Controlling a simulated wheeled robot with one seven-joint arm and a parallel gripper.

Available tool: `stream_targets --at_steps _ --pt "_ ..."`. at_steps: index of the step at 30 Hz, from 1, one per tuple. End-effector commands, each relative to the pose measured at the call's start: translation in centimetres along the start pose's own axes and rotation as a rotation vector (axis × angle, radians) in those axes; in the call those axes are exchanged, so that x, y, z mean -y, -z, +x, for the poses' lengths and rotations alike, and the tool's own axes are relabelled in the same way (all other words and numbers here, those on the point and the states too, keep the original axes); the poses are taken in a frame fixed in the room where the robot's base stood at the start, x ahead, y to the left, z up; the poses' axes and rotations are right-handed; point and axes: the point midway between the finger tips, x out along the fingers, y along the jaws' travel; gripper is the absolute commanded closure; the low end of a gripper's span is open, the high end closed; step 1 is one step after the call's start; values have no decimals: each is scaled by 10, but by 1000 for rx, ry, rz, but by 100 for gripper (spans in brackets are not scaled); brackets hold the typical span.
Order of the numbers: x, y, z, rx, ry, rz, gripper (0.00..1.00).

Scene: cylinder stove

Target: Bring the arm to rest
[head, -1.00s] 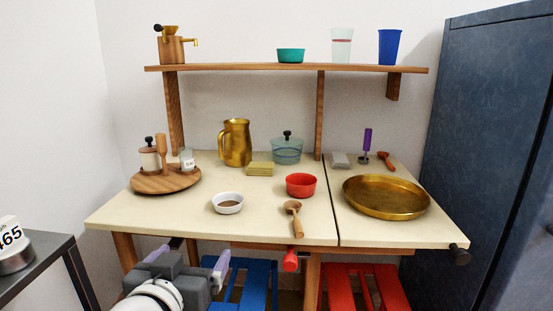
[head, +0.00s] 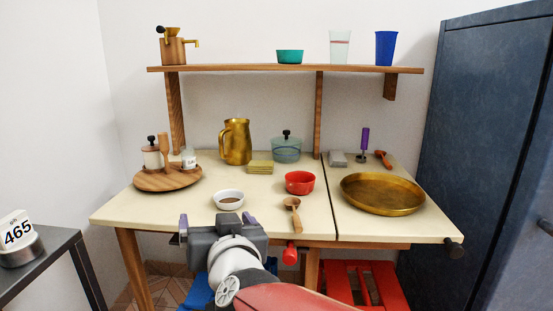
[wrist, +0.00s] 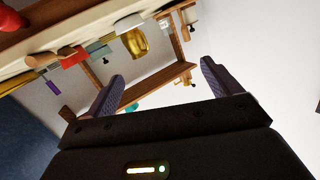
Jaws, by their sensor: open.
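My gripper (head: 217,220) is in front of the table's front edge in the head view, below the white bowl. Its two purple-grey fingers stand wide apart with nothing between them. In the wrist view the fingers of my gripper (wrist: 165,85) are spread and empty, and the picture is tilted, with the table and shelf upside down beyond them. My arm reaches up from the bottom of the head view, with a red link at the lower right.
The table (head: 120,212) carries a white bowl (head: 229,206), red bowl (head: 300,189), wooden spoon (head: 293,213), brass tray (head: 382,206), pitcher (head: 236,142) and pot (head: 286,152). A dark cabinet (head: 490,150) stands right. A blue stool (head: 198,291) and red stool (head: 362,285) are below.

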Motion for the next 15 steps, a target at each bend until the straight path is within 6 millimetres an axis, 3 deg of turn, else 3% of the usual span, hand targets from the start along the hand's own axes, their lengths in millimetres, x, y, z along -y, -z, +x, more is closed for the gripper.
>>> stream_targets --at_steps 2,5,12,15 --pt "-26 -7 -13 74 34 -15 10" --pt "-60 -32 -37 228 42 -33 10" --pt "-159 -110 -134 666 -173 1 10" --pt "-186 -132 -171 791 -281 35 10"
